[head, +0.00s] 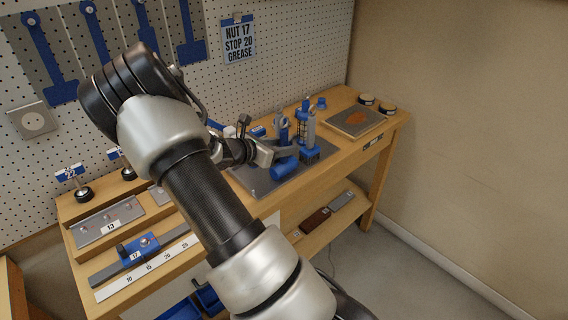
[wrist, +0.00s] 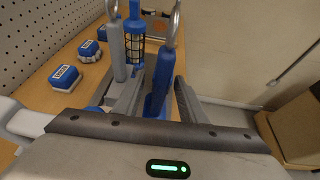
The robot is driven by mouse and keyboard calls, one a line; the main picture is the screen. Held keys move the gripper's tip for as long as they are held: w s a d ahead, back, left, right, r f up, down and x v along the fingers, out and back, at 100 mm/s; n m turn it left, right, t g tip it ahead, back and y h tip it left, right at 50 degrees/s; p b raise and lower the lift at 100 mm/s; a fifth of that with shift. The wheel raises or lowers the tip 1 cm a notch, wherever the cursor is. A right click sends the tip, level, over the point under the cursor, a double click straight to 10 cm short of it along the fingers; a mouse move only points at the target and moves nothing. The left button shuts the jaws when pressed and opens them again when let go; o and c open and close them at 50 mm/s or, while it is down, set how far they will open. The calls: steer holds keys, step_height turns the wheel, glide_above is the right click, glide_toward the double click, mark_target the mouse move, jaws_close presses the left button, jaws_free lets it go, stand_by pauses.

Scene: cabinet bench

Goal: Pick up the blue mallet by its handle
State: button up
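The blue mallet stands upright on the grey tray, its blue cylindrical head (head: 285,169) down and its blue handle (head: 284,131) up. In the wrist view the blue handle (wrist: 160,84) with a metal ring at its top rises between the fingers of my gripper (wrist: 158,95). In the head view my gripper (head: 279,152) is at the handle, above the head. The fingers look open, with a gap to the right finger; contact on the left is unclear. My fingers hide part of the handle.
A blue caged lamp (wrist: 135,42) is behind. Blue-capped items (wrist: 65,77) line the pegboard side. The grey tray (head: 250,181) has bare room at its left.

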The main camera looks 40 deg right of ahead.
jaws_close()
stand_by(1.3)
